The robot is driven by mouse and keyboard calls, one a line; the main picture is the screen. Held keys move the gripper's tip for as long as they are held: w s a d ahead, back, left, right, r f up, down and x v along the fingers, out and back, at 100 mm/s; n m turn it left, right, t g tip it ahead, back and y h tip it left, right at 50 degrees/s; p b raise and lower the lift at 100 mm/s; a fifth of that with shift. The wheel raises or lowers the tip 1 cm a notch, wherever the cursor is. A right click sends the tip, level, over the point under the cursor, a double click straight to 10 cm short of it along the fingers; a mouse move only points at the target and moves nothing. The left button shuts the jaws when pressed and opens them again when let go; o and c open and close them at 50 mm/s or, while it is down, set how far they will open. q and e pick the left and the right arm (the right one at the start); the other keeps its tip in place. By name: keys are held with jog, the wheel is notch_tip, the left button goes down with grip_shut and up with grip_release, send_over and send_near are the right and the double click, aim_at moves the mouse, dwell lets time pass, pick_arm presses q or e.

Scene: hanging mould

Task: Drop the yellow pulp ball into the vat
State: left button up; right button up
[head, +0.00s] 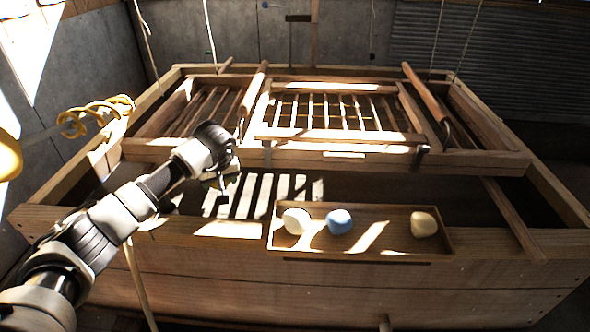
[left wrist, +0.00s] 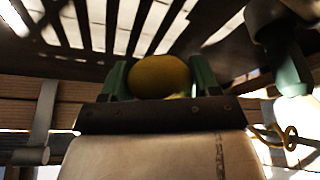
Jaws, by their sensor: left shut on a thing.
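My left gripper (head: 222,184) points down over the left part of the vat's open front area, left of the tray. In the left wrist view its green fingers (left wrist: 160,80) are shut on a yellow ball (left wrist: 160,75). The held ball cannot be made out in the head view. The large wooden vat (head: 220,277) fills the middle, its inside dark with bright light stripes. My right gripper is not seen in the head view.
A shallow wooden tray (head: 350,249) on the vat's front rim holds a white ball (head: 296,221), a blue ball (head: 340,221) and a tan-yellow ball (head: 424,224). A slatted wooden mould (head: 335,140) covers the vat's back part. A yellow coiled cable (head: 95,113) hangs at left.

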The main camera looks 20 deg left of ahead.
pick_arm(q)
notch_tip(320, 180, down, 4)
jog(key=shift+b, duration=1.1)
jog(key=o, duration=1)
jog(key=shift+o, duration=0.2)
jog(key=v, duration=1.1)
jog(key=shift+w+a+f, duration=0.1)
jog(key=shift+w, duration=0.05)
